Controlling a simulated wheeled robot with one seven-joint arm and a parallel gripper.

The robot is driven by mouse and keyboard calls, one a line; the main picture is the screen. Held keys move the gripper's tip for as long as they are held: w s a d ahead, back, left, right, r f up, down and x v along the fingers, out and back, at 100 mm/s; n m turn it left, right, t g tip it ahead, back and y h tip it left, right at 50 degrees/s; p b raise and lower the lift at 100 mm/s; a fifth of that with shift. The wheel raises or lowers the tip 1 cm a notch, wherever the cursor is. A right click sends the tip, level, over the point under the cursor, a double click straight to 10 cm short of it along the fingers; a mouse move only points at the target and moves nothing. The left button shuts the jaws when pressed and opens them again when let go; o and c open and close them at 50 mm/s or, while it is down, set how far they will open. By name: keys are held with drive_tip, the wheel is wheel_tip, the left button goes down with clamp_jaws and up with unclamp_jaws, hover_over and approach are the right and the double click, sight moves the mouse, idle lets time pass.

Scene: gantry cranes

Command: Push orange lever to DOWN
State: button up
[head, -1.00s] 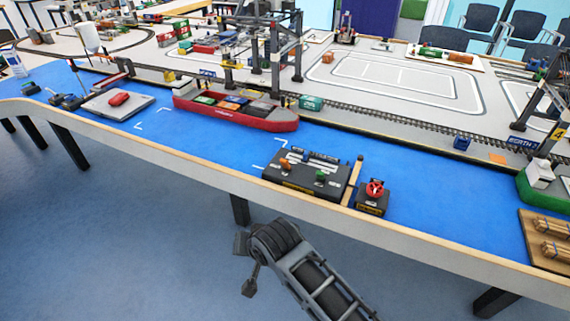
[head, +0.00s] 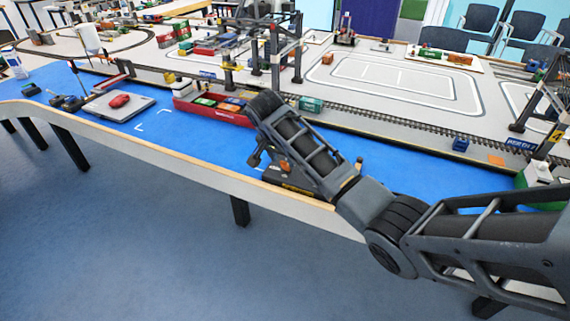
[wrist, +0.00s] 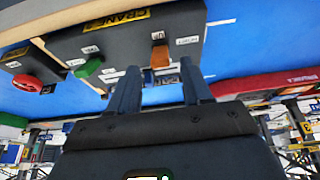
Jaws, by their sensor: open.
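The orange lever (wrist: 160,56) stands on the dark control box labelled CRANE (wrist: 70,45), with small white labels beside it. The wrist view shows the box upside down. My gripper (wrist: 160,74) is open, and its two dark fingers straddle the line to the orange lever, which appears between and just beyond their tips. I cannot tell whether they touch it. A green lever (wrist: 89,68) stands to the left on the same box. In the head view my arm hides most of the box, but a bit of the orange lever (head: 284,166) shows.
A red knob (wrist: 27,84) sits on a separate small box beside the control box. A red ship (head: 205,110) with containers lies behind and left on the blue surface. A tray with a red object (head: 119,101) stands farther left. Rails and gantry cranes (head: 275,65) stand behind.

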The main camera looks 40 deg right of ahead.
sight(285, 164)
drive_tip(key=shift+x, duration=2.5)
drive_tip(key=shift+a, duration=0.1)
clamp_jaws()
